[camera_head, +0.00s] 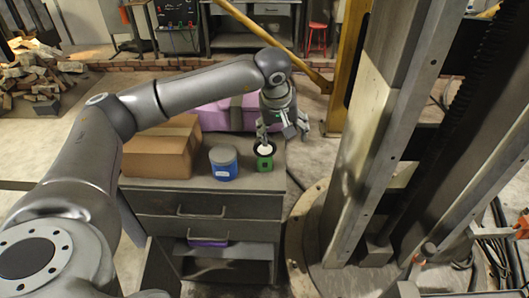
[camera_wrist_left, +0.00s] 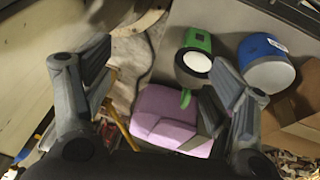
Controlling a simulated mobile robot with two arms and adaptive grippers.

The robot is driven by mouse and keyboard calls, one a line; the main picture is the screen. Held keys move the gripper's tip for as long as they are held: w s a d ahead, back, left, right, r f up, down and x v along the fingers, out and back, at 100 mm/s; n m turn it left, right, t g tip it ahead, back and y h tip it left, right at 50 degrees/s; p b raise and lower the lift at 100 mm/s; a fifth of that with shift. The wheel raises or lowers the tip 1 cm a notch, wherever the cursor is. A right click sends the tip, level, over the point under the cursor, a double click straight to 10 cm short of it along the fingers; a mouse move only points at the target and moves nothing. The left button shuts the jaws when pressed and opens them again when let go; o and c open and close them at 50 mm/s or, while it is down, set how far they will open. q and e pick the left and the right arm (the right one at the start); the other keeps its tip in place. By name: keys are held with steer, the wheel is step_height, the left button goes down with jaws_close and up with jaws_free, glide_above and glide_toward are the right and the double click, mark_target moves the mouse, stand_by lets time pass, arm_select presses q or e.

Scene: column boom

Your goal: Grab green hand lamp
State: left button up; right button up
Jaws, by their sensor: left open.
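The green hand lamp (camera_head: 264,164) stands on top of the grey cabinet near its right edge, its black-rimmed white lens facing up. In the left wrist view the lamp (camera_wrist_left: 196,58) lies ahead of the fingers, closer to the right-hand finger, with a green handle part showing below the lens. My left gripper (camera_head: 282,128) is open and empty, just above and behind the lamp in the head view. In the left wrist view its spread fingers (camera_wrist_left: 160,72) show on both sides. Whether a finger touches the lamp is unclear. My right gripper is out of view.
A blue can (camera_head: 223,163) stands left of the lamp, and a cardboard box (camera_head: 158,151) farther left on the cabinet (camera_head: 165,185). A purple case (camera_head: 226,115) lies behind. A large metal column (camera_head: 375,125) rises on the right.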

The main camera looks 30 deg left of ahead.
arm_select(q)
steer(key=a+r+y, duration=0.2)
steer(key=a, duration=0.4)
steer(key=p, duration=0.2)
glide_above(265, 153)
steer(key=f, duration=0.4)
steer(key=shift+a+f, duration=0.3)
steer(key=shift+a, duration=0.05)
steer(key=shift+w+f+p, duration=0.15)
steer(key=shift+f+p, duration=0.25)
steer(key=shift+p, duration=0.05)
steer(key=p+x, duration=0.2)
steer(key=x, duration=0.2)
steer(key=shift+d, duration=0.1)
steer(key=shift+f, duration=0.4)
steer(key=shift+c, duration=0.4)
steer(key=shift+r, duration=0.1)
steer(key=c, duration=1.5)
steer(key=shift+c, duration=0.2)
